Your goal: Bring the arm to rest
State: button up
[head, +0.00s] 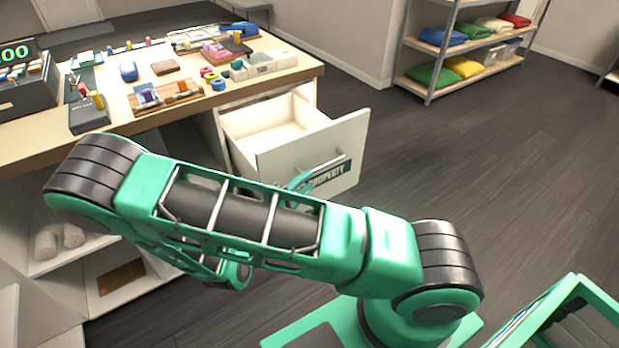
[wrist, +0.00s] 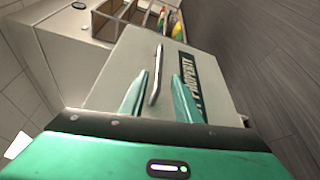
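My gripper (wrist: 160,75) is open in the wrist view, with two green fingers apart and nothing held. The metal bar handle (wrist: 156,78) of the drawer shows between the fingers; I cannot tell whether the fingertips reach past it. In the head view the drawer (head: 345,130) is pulled open under the counter, and its visible inside looks empty. Its front carries a dark label reading "PROPERTY" (head: 328,174). My green arm (head: 250,215) stretches across the foreground, bent, and hides most of my gripper (head: 300,180), which is close to the drawer front.
The counter (head: 200,120) holds several small items, a wooden tray (head: 168,98) and a till (head: 25,85). Open shelves (head: 45,262) lie below it on the left. A metal rack (head: 465,50) with folded coloured cloths stands at the back. The dark floor (head: 460,150) at right is clear.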

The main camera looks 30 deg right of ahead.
jog(key=shift+s+a, duration=0.1)
jog(key=shift+a, duration=0.05)
dwell(0.4)
jog(key=s+d+r+m+g+y, duration=0.6)
jog(key=s+d+r+m+g, duration=0.1)
jog(key=s+d+m+g, duration=0.35)
jog(key=s+a+r+m+t+y, duration=0.1)
jog(key=s+r+m+t+y, duration=0.1)
jog(key=s+r+y, duration=0.7)
jog(key=s+r+m, duration=0.1)
jog(key=s+r, duration=0.3)
jog(key=s, duration=0.2)
jog(key=shift+s+r+t, duration=0.3)
jog(key=shift+r+t, duration=0.05)
jog(key=shift+r, duration=0.05)
jog(key=shift+w+m, duration=0.1)
jog(key=shift+m, duration=0.15)
